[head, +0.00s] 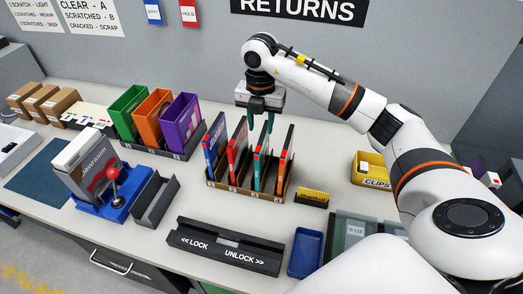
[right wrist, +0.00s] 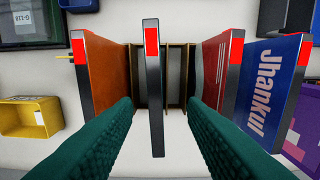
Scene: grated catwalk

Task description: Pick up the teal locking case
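The teal locking case (head: 261,168) stands upright in a cardboard rack (head: 233,193), between a red case (head: 237,150) and an orange case (head: 285,162). In the right wrist view the teal case (right wrist: 152,95) is seen edge-on, with a dark edge and a red tab. My right gripper (head: 260,122) points down above the rack, close over the case tops. It is open, with one green finger on each side of the teal case in the right wrist view and gaps between. Whether the fingertips are below its top is hard to tell. My left gripper is out of view.
A blue case (head: 212,158) stands at the rack's left end. Green, orange and purple bins (head: 182,122) are behind left. A lock/unlock block (head: 225,245), a blue tray (head: 306,252) and a yellow clips bin (head: 370,170) are around. A red-knobbed lever device (head: 112,190) stands left.

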